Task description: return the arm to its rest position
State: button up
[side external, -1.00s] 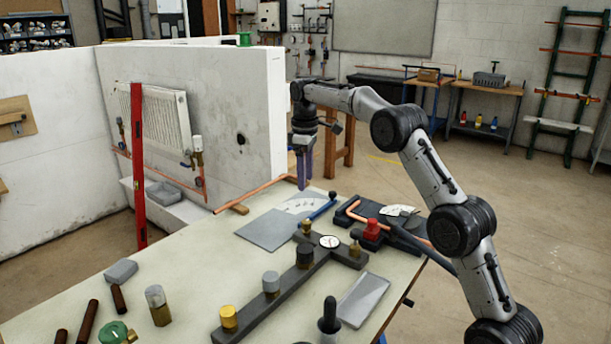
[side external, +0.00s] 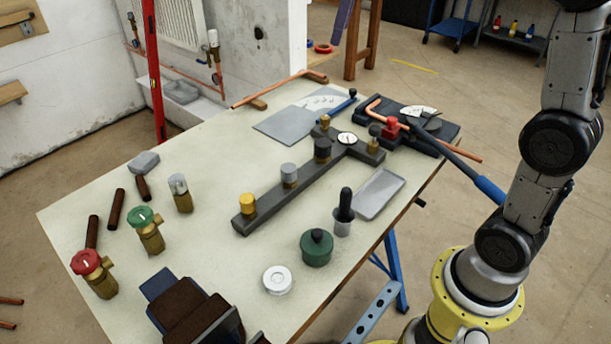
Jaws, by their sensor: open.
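Only a purple finger tip of my gripper (side external: 344,18) shows, at the top edge of the side external view. It is in front of a wooden trestle, above and to the right of the copper pipe end. The rest of the gripper is out of frame. It holds nothing that I can see. My arm (side external: 560,145) rises from its yellow base (side external: 480,302) at the right, and its upper part leaves the top of the picture.
A blue-gripped bender handle (side external: 490,189) reaches toward my arm. A red level (side external: 152,70) stands behind.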

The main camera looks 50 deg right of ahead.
jog(key=s+a+t, duration=0.1)
jog(key=s+a, duration=0.4)
jog(key=s, duration=0.6)
jog(key=s+a+f+m+t, duration=0.1)
jog(key=s+f+m, duration=0.4)
jog(key=s+f, duration=0.8)
jog(key=shift+a+f+y, duration=0.4)
jog(key=shift+a+f, duration=0.3)
jog(key=shift+f, duration=0.2)
